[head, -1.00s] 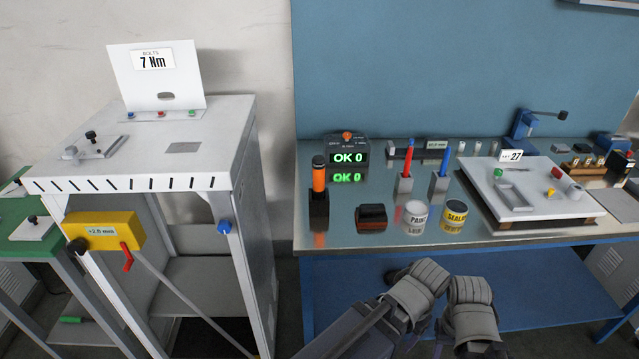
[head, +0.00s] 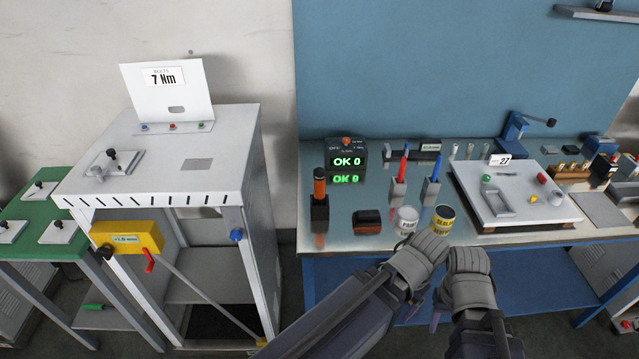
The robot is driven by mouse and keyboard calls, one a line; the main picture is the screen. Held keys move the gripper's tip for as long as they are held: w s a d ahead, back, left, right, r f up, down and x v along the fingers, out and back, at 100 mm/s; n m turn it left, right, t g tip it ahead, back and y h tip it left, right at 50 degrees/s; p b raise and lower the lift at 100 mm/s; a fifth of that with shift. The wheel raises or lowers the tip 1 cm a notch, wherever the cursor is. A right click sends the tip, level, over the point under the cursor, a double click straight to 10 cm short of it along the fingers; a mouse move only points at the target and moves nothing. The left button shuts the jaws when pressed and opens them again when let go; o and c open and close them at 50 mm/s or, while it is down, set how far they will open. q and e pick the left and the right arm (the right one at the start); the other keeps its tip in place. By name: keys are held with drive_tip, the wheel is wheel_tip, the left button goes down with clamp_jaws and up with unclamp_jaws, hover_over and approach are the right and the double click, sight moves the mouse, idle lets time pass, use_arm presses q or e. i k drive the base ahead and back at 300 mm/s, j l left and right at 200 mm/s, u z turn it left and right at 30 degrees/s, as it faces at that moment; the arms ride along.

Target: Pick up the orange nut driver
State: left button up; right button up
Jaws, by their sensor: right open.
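The orange nut driver (head: 319,188) stands upright in a black holder (head: 319,211) at the left end of the bench top. Its orange handle is up and its lower part is hidden in the holder. My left gripper (head: 431,245) is low in the middle, in front of the two cans and to the right of the driver; its fingers are not clear. My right gripper (head: 467,258) is close beside it, open, with no object visible in it. Both are apart from the driver.
A black block (head: 366,223), a white can (head: 406,221) and a yellow can (head: 443,221) stand right of the driver. Red (head: 402,172) and blue (head: 434,172) tools stand behind, near an OK display (head: 347,161). A white tray (head: 535,213) is on the right.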

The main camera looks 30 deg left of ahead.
sight(318, 173)
drive_tip(key=i+j, duration=0.1)
drive_tip(key=j, duration=0.3)
drive_tip(key=i+j+u, duration=0.15)
drive_tip(key=j, duration=0.25)
drive_tip(key=i+j, duration=0.1)
drive_tip(key=j, duration=0.25)
drive_tip(key=i+j+u, duration=0.15)
drive_tip(key=j, duration=0.25)
